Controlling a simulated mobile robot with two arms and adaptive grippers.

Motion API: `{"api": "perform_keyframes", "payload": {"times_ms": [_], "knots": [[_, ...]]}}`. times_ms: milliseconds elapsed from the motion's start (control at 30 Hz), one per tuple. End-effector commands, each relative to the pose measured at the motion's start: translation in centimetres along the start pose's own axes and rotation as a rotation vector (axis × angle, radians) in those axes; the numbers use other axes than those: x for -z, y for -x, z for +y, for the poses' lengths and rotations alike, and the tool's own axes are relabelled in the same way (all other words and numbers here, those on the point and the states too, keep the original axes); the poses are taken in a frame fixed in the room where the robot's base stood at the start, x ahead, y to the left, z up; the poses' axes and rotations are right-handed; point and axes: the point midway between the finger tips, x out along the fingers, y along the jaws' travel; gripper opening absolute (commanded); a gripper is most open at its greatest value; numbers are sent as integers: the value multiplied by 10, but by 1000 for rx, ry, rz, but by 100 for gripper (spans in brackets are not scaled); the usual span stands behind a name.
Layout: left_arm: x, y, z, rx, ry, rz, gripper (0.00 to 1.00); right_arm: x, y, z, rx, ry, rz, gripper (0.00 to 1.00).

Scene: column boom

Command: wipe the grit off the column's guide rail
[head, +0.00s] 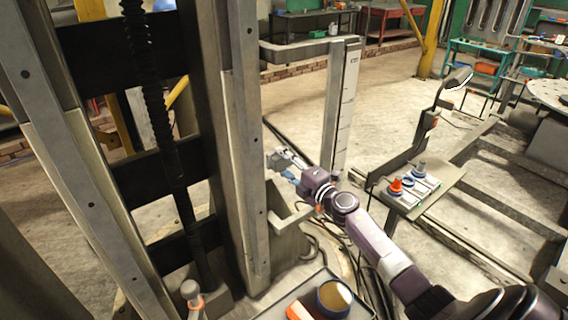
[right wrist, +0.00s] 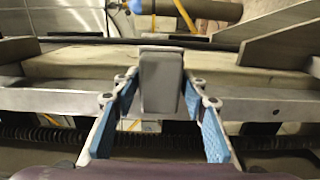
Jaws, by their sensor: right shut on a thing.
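The column's guide rail (head: 245,150) is a tall grey upright with bolt heads, right of the black ribbed screw (head: 150,110) in the head view. In the right wrist view the rail (right wrist: 60,99) runs across as a pale grey bar. My right gripper (head: 283,166) is beside the rail's right side at mid height. In the right wrist view its blue-padded fingers (right wrist: 160,98) are shut on a grey block (right wrist: 161,82), which overlaps the rail in the picture. Whether the block touches the rail cannot be told. I cannot make out grit. My left gripper is not in view.
A dark tray (head: 270,313) at the bottom holds a round tin (head: 334,297) and an orange item (head: 298,312). A small shelf (head: 446,178) with several coloured fittings stands right of my right arm. Cables lie on the floor.

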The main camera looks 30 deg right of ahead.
Motion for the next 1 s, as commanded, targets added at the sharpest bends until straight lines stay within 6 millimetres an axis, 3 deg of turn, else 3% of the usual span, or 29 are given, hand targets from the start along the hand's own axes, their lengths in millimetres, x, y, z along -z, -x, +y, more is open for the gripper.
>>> {"api": "perform_keyframes", "payload": {"times_ms": [567,1000], "knots": [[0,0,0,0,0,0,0,0,-9,2,-1,-1,0,20],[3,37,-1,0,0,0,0,0,-7,38,-1,0,1,20]]}}
